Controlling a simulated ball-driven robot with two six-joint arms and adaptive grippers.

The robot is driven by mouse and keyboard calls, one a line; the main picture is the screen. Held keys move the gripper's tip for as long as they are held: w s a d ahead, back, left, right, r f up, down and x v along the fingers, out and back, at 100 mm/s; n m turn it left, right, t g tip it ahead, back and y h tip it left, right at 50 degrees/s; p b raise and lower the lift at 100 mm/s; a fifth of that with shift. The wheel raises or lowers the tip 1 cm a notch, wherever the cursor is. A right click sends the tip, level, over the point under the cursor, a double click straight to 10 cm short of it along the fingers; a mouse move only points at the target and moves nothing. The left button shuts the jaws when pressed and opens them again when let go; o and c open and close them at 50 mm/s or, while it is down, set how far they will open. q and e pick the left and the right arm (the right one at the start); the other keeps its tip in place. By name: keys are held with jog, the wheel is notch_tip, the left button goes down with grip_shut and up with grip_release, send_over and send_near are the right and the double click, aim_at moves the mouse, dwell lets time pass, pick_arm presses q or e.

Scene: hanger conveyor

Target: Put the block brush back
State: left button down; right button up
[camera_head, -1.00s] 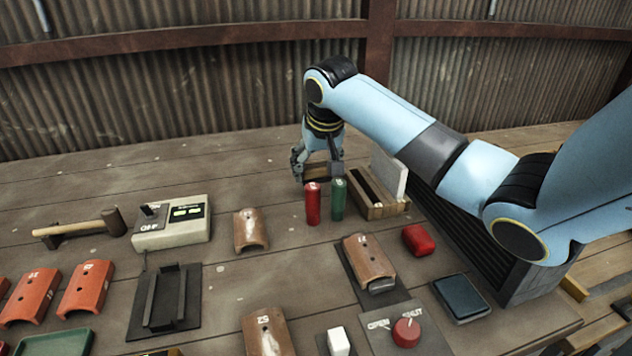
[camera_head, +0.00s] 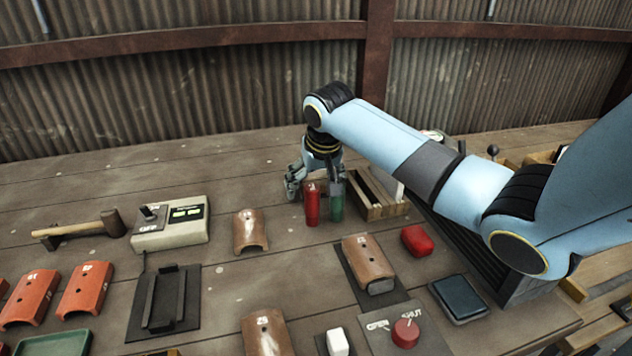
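My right gripper (camera_head: 315,186) is low over the bench at the back. It stands just behind a red cylinder (camera_head: 312,205) and a green cylinder (camera_head: 336,203), left of a slotted wooden holder (camera_head: 382,211). Its fingers are spread to either side of the cylinders, and the space between them is largely hidden. No block brush can be made out clearly now; one may be hidden behind the cylinders. I cannot tell whether the gripper holds anything. My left gripper is not in view.
A control box (camera_head: 170,228) and a mallet (camera_head: 85,231) lie to the left. A curved brown tile (camera_head: 250,232) lies in front, and another (camera_head: 367,258) sits on a dark plate. A red block (camera_head: 418,240) is right of it. The bench behind the control box is clear.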

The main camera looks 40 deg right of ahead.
jog(key=v, duration=1.2)
jog(key=shift+r+p, duration=0.15)
jog(key=shift+p, duration=0.3)
